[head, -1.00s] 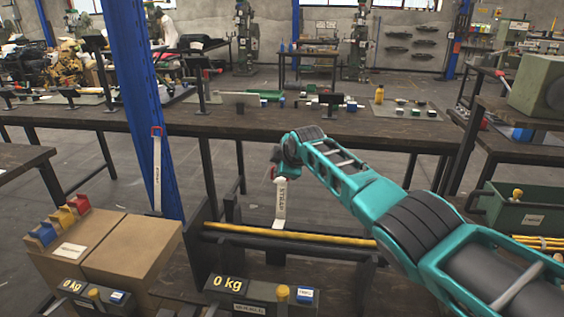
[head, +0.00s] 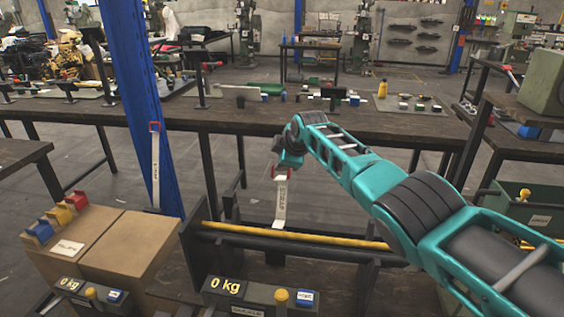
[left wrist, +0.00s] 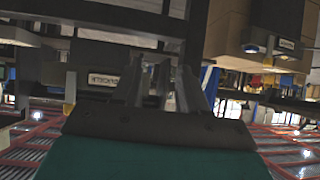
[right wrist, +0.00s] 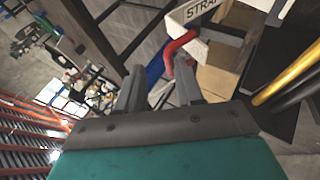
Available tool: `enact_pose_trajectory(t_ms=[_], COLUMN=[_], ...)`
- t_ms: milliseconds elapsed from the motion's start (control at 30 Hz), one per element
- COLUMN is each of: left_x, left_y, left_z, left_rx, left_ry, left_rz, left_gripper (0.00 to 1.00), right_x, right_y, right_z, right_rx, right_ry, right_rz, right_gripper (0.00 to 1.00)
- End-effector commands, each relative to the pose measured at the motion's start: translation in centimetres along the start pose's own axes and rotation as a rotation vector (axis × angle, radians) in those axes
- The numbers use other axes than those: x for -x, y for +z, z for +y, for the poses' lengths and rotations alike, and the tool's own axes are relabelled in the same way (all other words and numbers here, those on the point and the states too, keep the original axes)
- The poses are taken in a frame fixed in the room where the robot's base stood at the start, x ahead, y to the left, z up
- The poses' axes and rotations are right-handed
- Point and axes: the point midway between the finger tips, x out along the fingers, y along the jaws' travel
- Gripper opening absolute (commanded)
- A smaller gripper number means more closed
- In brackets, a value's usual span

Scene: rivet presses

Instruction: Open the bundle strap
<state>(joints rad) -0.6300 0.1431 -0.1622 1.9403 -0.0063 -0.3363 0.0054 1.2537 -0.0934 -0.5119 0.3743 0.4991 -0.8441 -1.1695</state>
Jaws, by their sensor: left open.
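A white strap (head: 281,203) marked STRAP stands up from a dark cradle (head: 192,262) that holds a yellow rod (head: 300,236). The strap has a red end at its top. My right gripper (head: 284,165) is at this top end. In the right wrist view the red end (right wrist: 180,44) lies close to the tip of one finger of my right gripper (right wrist: 157,80). The fingers stand apart there, and I see no clear grip on the strap. My left gripper (left wrist: 160,85) is open and empty in its wrist view, outside the head view.
A second white strap (head: 156,170) with a red top stands at the left by the blue post (head: 140,90). Cardboard boxes (head: 125,245) and scales reading 0 kg (head: 250,295) are in front. A long workbench (head: 330,120) runs behind my right arm.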

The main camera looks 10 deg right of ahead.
Motion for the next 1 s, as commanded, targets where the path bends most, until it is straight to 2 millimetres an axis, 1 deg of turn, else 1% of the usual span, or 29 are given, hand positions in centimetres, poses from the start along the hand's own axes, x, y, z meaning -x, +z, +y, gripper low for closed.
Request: enact_pose_trajectory(t_ms=[33,100,567,767,1000], left_x=[0.0,0.0,0.0,0.4,1.3], left_y=[0.0,0.0,-0.3,-1.4,-2.7], left_z=[0.0,0.0,0.0,-0.1,-0.1], left_rx=[0.000,0.000,-0.001,-0.002,-0.002], left_ry=[0.000,0.000,0.000,0.000,-0.001], left_rz=[0.000,0.000,0.003,0.010,0.011], left_gripper=[0.43,0.43,0.43,0.43,0.43], right_x=[0.3,0.3,0.2,1.1,3.0], right_y=[0.1,0.1,0.1,0.0,0.0], right_z=[0.7,0.7,0.3,0.5,0.3], right_rx=[0.003,0.002,-0.001,-0.001,0.000], right_ry=[0.018,0.017,0.008,0.007,0.007], right_rz=[-0.001,-0.001,-0.001,0.001,0.001], right_gripper=[0.30,0.36,0.36,0.36,0.36])
